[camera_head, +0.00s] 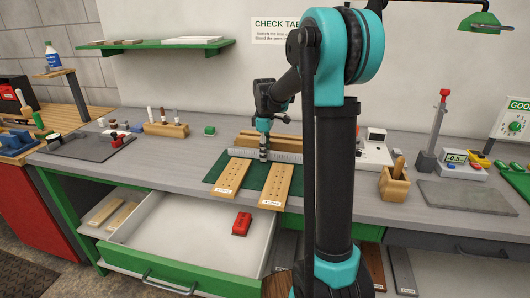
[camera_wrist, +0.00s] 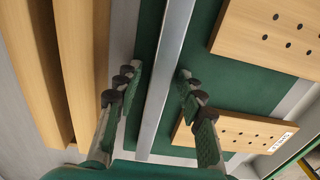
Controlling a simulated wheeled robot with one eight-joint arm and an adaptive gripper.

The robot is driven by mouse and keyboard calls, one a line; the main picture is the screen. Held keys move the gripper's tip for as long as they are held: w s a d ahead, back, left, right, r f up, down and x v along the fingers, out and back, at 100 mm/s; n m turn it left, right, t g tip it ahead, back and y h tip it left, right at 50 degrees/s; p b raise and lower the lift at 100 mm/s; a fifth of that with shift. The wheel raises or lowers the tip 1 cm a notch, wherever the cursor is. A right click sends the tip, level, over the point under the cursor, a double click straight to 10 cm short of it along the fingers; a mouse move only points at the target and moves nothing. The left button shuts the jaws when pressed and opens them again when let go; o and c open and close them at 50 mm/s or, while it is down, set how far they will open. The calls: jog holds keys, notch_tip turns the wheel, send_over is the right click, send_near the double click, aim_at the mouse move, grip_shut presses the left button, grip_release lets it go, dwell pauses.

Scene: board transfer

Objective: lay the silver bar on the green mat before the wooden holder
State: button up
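The silver bar (camera_head: 285,157) lies lengthwise along the front of the wooden holder (camera_head: 300,144), over the green mat (camera_head: 215,175). In the wrist view the bar (camera_wrist: 165,75) runs from top to bottom across the mat (camera_wrist: 205,40), with the holder (camera_wrist: 75,60) apart on the left. My gripper (camera_head: 264,156) points down at the bar. In the wrist view my gripper (camera_wrist: 159,78) is open, one finger on each side of the bar with a gap on both sides. Whether the bar rests fully flat on the mat is hard to tell.
Two drilled wooden boards (camera_head: 232,175) (camera_head: 275,187) lie on the mat's front part, close to the bar. An open drawer (camera_head: 185,235) holding a red object (camera_head: 241,224) juts out below. A wooden block with tools (camera_head: 166,130) stands left on the bench.

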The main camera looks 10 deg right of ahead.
jog(key=shift+r, duration=0.1)
notch_tip(320, 180, up, 12)
dwell(0.6)
dwell(1.3)
